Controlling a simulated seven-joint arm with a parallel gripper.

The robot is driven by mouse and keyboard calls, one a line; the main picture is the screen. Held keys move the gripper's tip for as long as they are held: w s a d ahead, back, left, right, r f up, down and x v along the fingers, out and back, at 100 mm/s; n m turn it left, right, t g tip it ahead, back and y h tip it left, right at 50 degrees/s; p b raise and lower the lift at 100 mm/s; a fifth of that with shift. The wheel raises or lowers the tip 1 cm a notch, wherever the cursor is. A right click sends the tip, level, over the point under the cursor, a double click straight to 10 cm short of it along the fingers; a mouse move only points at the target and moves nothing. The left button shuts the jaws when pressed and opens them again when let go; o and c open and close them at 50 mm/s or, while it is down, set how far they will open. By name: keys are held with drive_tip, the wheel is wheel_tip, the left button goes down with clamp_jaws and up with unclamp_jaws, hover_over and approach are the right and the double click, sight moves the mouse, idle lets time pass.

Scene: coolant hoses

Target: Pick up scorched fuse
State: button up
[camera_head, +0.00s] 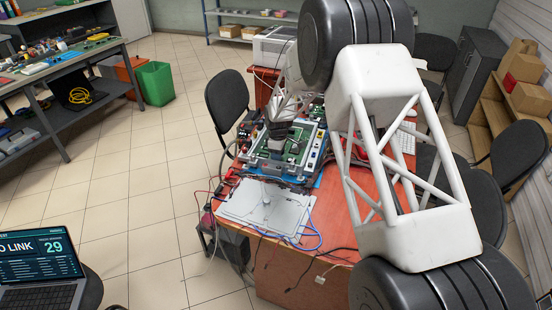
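I cannot make out the scorched fuse; it is too small to tell or hidden by my arm. My gripper (277,147) is small in this view and points down over an open unit with a green circuit board (296,149) on the red table. I cannot tell whether its fingers are open or shut, or whether they touch the board. The unit has a pale frame and lies on a blue mat (262,175). Small parts and wires crowd its left and right edges.
A grey metal panel (250,210) lies on the table's (345,235) near left part, with blue, red and black cables around it. Chairs (230,98) stand left and right. My large arm links cover much of the right side. A laptop (40,270) sits at lower left.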

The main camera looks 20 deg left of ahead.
idle(0.4)
drive_tip(key=c, duration=0.7)
drive_tip(key=shift+r, duration=0.1)
wheel_tip(320, 180, up, 10)
idle(0.5)
idle(0.8)
